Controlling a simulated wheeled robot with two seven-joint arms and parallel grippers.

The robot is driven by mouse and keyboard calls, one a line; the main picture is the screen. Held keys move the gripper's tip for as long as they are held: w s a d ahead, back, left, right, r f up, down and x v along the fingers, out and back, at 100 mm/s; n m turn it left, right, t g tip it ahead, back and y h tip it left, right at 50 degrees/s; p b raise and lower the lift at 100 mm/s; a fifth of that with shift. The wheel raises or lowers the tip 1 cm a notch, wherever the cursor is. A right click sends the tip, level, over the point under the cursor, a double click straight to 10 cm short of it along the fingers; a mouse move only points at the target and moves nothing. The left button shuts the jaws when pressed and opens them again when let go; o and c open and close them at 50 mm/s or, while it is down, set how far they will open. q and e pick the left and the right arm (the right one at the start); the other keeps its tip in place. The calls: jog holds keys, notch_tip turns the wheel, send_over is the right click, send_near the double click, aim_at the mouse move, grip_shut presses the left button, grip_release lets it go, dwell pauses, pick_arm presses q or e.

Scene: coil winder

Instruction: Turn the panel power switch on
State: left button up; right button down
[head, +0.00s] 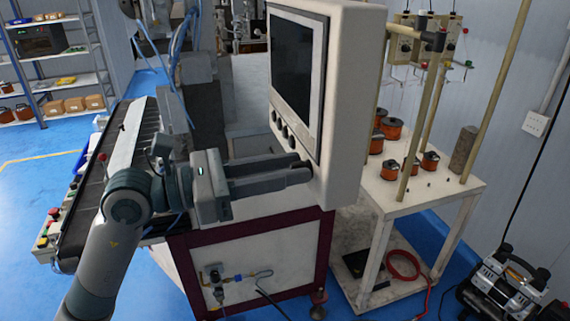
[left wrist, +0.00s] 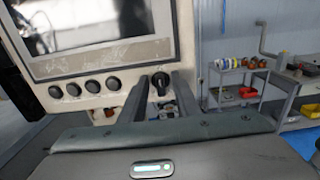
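The control panel (head: 343,95) is a pale box with a dark screen and a row of dark round buttons below it. The power switch (left wrist: 160,82) is a black rotary knob at the right end of that row in the left wrist view. My left gripper (head: 308,170) reaches to the panel's lower edge. In the left wrist view its two fingers (left wrist: 160,90) stand on either side of the knob, apart from each other. I cannot tell whether they touch it. In the head view the fingers hide the knob. My right gripper is not in view.
A white table (head: 385,192) with several orange wire spools and upright poles stands right of the machine. A compressor (head: 505,283) sits on the floor at lower right. A dark conveyor (head: 90,190) lies at left. A grey shelf cart (left wrist: 240,88) stands further right in the wrist view.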

pick_arm(q)
grip_shut()
